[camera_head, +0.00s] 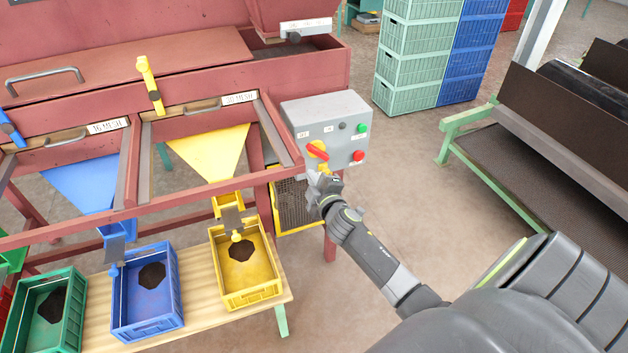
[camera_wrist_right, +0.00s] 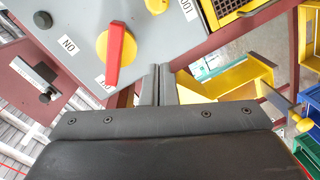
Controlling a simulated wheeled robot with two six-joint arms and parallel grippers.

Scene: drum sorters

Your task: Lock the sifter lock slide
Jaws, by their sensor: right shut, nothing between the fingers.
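My right gripper (camera_head: 322,178) is shut and empty, just below the front of the grey control box (camera_head: 345,118). In the right wrist view its two fingers (camera_wrist_right: 157,82) are pressed together. They lie beside a red rotary handle on a yellow disc (camera_wrist_right: 115,53), with a small gap in the picture. The same red handle (camera_head: 317,152) shows in the head view. A dark slide-like fitting with a black knob (camera_wrist_right: 46,97) sits on a dark red surface at the wrist view's left. I cannot tell whether it is the lock slide. My left gripper is out of view.
The red sifter frame (camera_head: 190,190) stands left of my right arm. Yellow (camera_head: 262,292), blue (camera_head: 150,327) and green (camera_head: 22,345) bins holding dark material stand on a low bench. Stacked crates (camera_head: 410,75) stand behind.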

